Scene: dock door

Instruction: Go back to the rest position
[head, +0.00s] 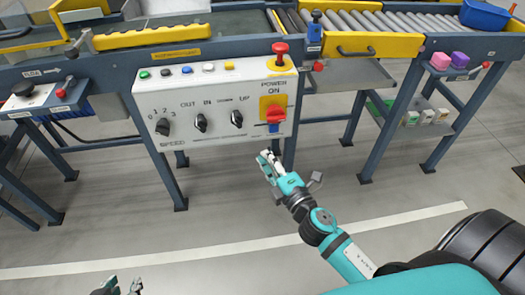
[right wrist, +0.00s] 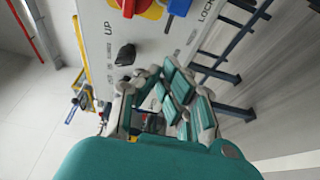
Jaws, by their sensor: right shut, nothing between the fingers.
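My right gripper (head: 268,160) hangs in free air below and in front of the white control panel (head: 185,100), near its lower right corner. Its fingers are shut and empty; they also show in the right wrist view (right wrist: 160,100), apart from the panel. My left gripper (head: 122,287) shows only at its tips, at the bottom edge of the head view. The rest of it is cut off, and I cannot tell how far its fingers are apart.
The panel carries a red switch handle (head: 275,115), a red-topped lever (head: 280,50), black knobs and coloured buttons. Roller conveyors (head: 350,20) run behind it. A blue bin (head: 487,15) stands at the far right. The grey floor (head: 200,230) before the panel is clear.

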